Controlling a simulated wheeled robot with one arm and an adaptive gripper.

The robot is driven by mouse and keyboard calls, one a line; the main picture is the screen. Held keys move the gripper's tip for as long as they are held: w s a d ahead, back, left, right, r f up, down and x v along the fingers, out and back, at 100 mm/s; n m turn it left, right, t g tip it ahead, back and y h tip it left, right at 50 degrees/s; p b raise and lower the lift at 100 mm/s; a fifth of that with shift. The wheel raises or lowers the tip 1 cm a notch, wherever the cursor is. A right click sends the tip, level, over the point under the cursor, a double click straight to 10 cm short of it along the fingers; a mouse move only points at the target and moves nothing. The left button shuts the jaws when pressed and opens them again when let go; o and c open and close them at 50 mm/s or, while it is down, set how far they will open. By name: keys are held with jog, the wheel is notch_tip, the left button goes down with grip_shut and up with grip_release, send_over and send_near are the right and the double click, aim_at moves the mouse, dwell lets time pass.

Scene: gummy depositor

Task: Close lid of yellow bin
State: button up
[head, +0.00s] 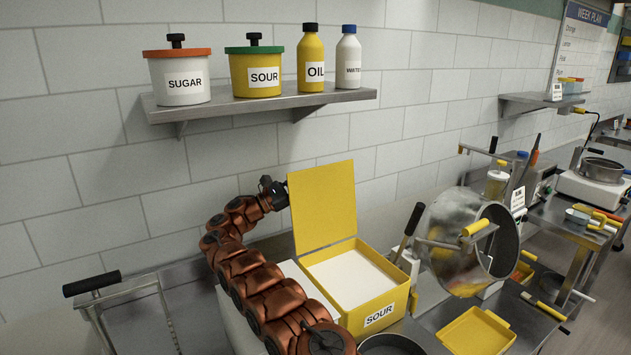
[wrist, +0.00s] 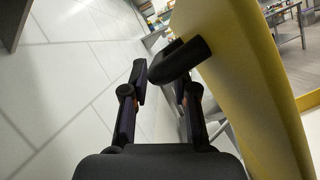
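The yellow bin (head: 390,305) with a SOUR label stands on the counter, filled with white powder. Its yellow lid (head: 323,207) is open and stands upright at the bin's back left. In the wrist view the lid (wrist: 250,75) fills the right side, with a black handle (wrist: 180,60) sticking out from its face. My gripper (head: 273,190) is at the lid's left edge, on its outer side. In the wrist view my gripper (wrist: 165,88) has its fingers apart, with the handle just ahead of the gap and near the right finger. Whether they touch is unclear.
A shelf (head: 270,105) with SUGAR and SOUR pots and OIL and WATER bottles hangs above. A metal pot (head: 465,235) with a yellow handle stands right of the bin, and a yellow tray (head: 478,335) lies in front of it. The tiled wall is close behind.

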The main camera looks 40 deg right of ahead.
jog(key=shift+b+x, duration=0.3)
jog(key=shift+x, duration=1.15)
jog(key=shift+r, duration=0.1)
jog(key=shift+c, duration=0.2)
grip_shut()
